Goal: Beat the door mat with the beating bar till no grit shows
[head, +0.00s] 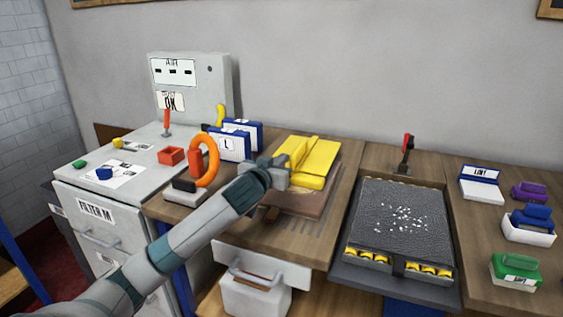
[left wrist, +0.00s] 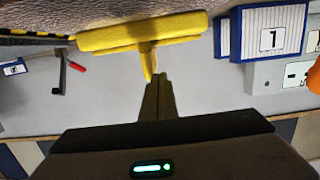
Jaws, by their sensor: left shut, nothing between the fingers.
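The door mat (head: 380,205) is dark grey and lies flat in a tray at the right of centre. White grit (head: 402,218) shows scattered over its middle. A yellow bar (head: 318,165), which looks like the beating bar, lies on a brown board left of the mat. In the left wrist view the yellow bar (left wrist: 110,36) has a short stem pointing towards my fingers. My left gripper (head: 286,172) is at the bar's left side, its fingers shut and empty. In the left wrist view the fingertips (left wrist: 158,78) are close to the stem; I cannot tell if they touch.
A red-handled lever (head: 406,150) stands behind the mat. Blue-and-white boxes (head: 234,146) and an orange ring (head: 208,160) stand left of my gripper. A grey cabinet (head: 190,85) is at the back left. Purple, blue and green brushes (head: 515,265) sit at the right.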

